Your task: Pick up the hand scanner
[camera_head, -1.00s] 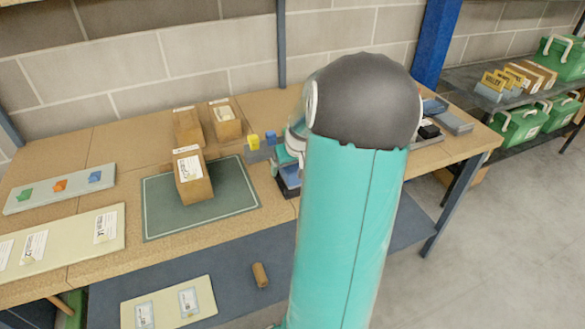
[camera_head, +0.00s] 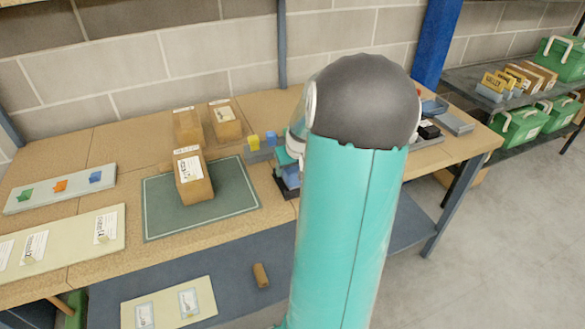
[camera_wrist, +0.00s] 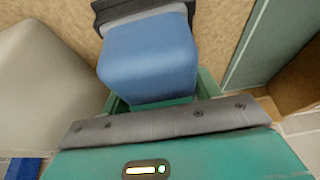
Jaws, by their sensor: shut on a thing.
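In the wrist view a rounded blue body with a dark grey end, which looks like the hand scanner (camera_wrist: 148,58), sits between the teal fingers of my gripper (camera_wrist: 160,102). The gripper is shut on it. The tan tabletop shows close behind it; I cannot tell whether the scanner touches the table. In the head view my arm covers most of the gripper and the scanner.
A green mat (camera_head: 228,196) bears a cardboard box (camera_head: 192,178); more boxes (camera_head: 225,120) stand behind it. Small yellow and blue blocks (camera_head: 253,142) are near the hidden gripper. A grey tray (camera_head: 452,122) lies right of my arm.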

